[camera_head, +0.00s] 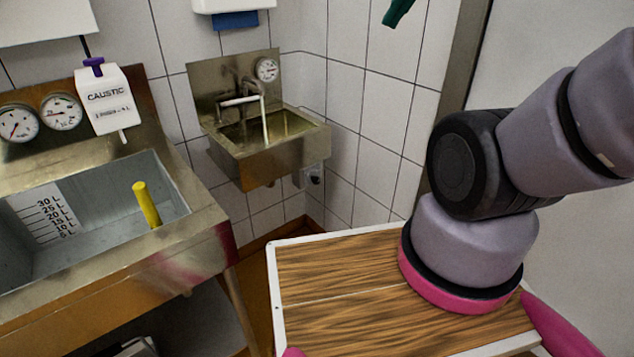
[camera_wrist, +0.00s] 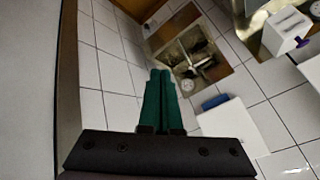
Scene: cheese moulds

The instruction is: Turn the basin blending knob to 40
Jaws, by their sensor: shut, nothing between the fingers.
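The steel wash basin (camera_head: 305,138) hangs in the tiled corner, with a tap (camera_head: 240,100) on its backplate and a thin pale stream falling into the bowl. A round white dial (camera_head: 266,69) sits at the backplate's upper right; its reading is too small to tell. The blending knob cannot be made out clearly among the tap fittings. In the wrist view the basin (camera_wrist: 218,72) and dial (camera_wrist: 187,85) show beyond my fingers. My gripper (camera_wrist: 160,73) has its green fingers shut together and empty. Its fingertips (camera_head: 390,22) show at the head view's top, apart from and above the basin.
A larger steel sink (camera_head: 190,232) with gauges, a yellow rod (camera_head: 147,204) and a caustic bottle (camera_head: 105,100) stands at left. A white dispenser (camera_head: 225,4) hangs above the basin. A wood-topped table (camera_head: 335,275) lies below my arm. Space before the basin looks clear.

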